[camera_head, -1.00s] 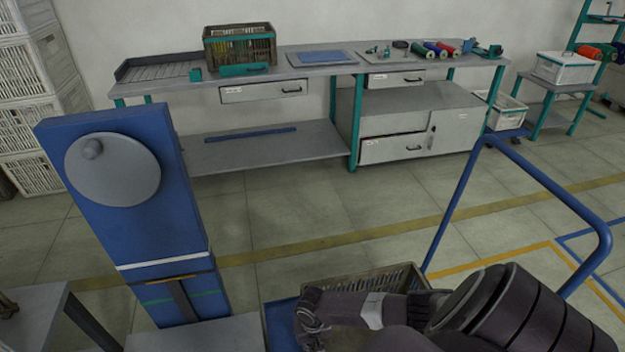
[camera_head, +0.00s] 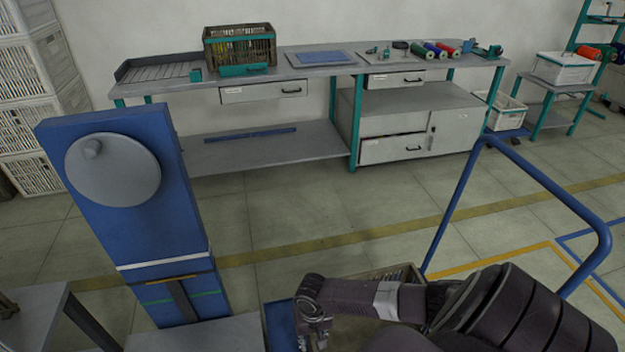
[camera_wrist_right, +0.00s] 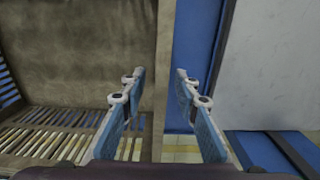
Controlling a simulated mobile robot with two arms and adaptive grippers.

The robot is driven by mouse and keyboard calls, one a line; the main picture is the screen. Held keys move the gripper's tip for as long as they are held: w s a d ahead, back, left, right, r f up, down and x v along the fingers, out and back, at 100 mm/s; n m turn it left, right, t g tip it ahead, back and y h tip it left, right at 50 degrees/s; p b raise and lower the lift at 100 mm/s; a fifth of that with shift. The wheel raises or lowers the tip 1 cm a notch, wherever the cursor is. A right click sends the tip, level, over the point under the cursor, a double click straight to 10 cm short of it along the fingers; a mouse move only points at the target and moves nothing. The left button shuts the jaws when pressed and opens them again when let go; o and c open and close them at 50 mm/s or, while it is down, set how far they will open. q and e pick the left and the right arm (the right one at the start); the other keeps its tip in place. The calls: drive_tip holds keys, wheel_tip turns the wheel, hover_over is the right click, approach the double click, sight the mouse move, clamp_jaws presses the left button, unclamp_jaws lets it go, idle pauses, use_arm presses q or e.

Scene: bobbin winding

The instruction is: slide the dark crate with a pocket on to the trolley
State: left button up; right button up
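A dark brown slatted crate (camera_head: 405,272) shows partly behind my right arm, low in the head view, within the blue-railed trolley (camera_head: 465,190). A blue deck area (camera_head: 280,325) shows left of it. My right gripper (camera_head: 314,338) is at the crate's left end, pointing down. In the right wrist view, the open fingers (camera_wrist_right: 160,85) stand on either side of the crate's wall (camera_wrist_right: 163,45), with a gap visible. The crate's slatted inside lies to the left there. Another dark crate (camera_head: 240,48) with a teal front pocket stands on the back bench. My left gripper is not in view.
A blue upright machine (camera_head: 150,220) with a grey disc stands at left, beside a grey surface (camera_head: 200,335). The back bench (camera_head: 320,70) holds a blue mat and coloured spools. White crates (camera_head: 30,110) are stacked far left. Floor between machine and bench is clear.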

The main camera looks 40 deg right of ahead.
drive_tip(key=shift+r, duration=1.2)
drive_tip(key=shift+r, duration=0.1)
